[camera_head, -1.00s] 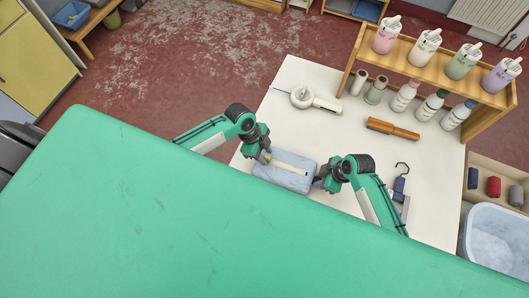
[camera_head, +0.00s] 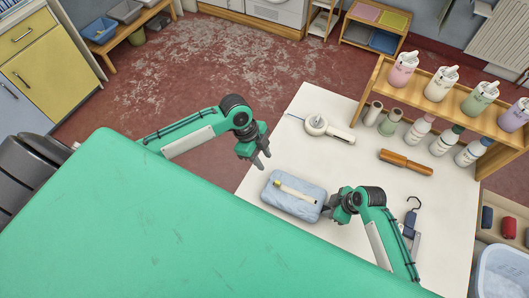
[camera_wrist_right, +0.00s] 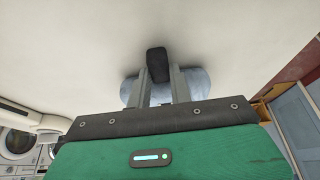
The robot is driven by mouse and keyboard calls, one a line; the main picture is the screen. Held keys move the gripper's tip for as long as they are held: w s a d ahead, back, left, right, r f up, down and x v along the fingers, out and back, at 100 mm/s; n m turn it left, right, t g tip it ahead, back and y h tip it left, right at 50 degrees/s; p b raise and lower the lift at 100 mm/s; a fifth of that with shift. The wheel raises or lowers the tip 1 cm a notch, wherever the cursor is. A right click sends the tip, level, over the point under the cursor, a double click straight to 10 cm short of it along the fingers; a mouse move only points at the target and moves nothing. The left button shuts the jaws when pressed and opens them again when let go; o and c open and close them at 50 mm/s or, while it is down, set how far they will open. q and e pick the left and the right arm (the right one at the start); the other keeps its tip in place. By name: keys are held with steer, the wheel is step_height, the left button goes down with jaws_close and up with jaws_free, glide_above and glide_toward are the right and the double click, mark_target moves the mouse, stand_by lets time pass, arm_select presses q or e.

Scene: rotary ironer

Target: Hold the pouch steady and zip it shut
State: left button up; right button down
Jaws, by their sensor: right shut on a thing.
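The light blue pouch (camera_head: 290,205) lies on the white table, with a long cream strip (camera_head: 298,191) along its top. A small yellow piece (camera_head: 277,183) sits at the strip's left end. My right gripper (camera_head: 328,209) is at the pouch's right end. In the right wrist view it (camera_wrist_right: 158,88) is shut on a dark tab (camera_wrist_right: 157,62), with the blue pouch (camera_wrist_right: 196,85) behind it. My left gripper (camera_head: 254,161) is open and empty, above and left of the pouch, apart from it. Whether the zip is open is too small to tell.
A white handled device (camera_head: 318,125), a wooden-handled brush (camera_head: 406,162) and several bottles (camera_head: 418,127) stand or lie behind the pouch. A dark hooked item (camera_head: 410,217) lies to the right. A wooden shelf (camera_head: 440,98) rises at the back. A green surface (camera_head: 150,215) fills the front.

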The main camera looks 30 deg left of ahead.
steer(key=c, duration=1.2)
jaws_free()
